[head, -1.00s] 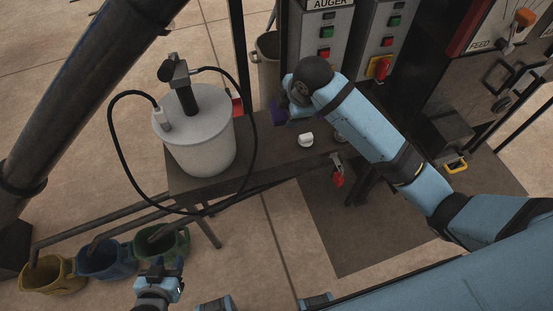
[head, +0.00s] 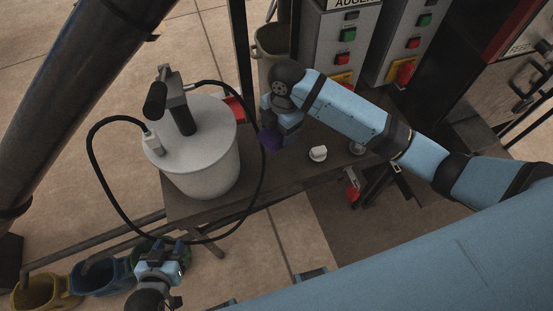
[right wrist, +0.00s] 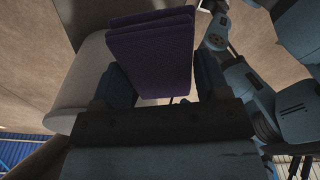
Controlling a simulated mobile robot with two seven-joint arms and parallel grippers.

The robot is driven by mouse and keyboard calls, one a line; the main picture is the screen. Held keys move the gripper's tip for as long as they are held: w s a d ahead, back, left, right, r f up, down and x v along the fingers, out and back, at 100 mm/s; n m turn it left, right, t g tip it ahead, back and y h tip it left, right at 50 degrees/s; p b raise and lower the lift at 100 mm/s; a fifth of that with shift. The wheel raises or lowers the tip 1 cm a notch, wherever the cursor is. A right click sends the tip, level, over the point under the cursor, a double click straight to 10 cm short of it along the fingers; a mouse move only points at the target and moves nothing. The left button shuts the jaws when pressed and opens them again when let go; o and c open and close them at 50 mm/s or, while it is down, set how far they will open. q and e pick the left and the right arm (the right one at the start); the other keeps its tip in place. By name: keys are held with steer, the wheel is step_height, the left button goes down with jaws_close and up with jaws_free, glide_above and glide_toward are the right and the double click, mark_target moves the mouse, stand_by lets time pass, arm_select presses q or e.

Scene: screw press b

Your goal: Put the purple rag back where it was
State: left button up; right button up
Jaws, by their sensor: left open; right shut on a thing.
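The purple rag (head: 271,141) is a folded dark cloth, held at the bench (head: 285,170) between the white-grey drum and a small white object. My right gripper (head: 278,128) is shut on it. In the right wrist view the rag (right wrist: 152,50) stands out as a flat folded pad between the two fingers of the right gripper (right wrist: 160,82). I cannot tell whether the rag touches the bench top. My left gripper (head: 160,258) is open and empty, low in the head view, in front of the bench and near the buckets.
The drum (head: 208,180) with a black cable loop stands left of the rag. A small white object (head: 318,154) lies on the bench to the right. A bin (head: 272,45) and control boxes (head: 338,45) stand behind. Several coloured buckets (head: 38,290) are at lower left.

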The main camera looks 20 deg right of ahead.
glide_above(278, 169)
step_height(278, 169, down, 5)
step_height(278, 169, down, 8)
steer(key=shift+d+f, duration=0.1)
steer(key=shift+f, duration=0.1)
step_height(278, 169, down, 4)
steer(key=shift+r, duration=0.15)
arm_select(q)
steer(key=shift+s+r, duration=0.2)
steer(key=shift+f, duration=0.1)
arm_select(e)
steer(key=o, duration=1)
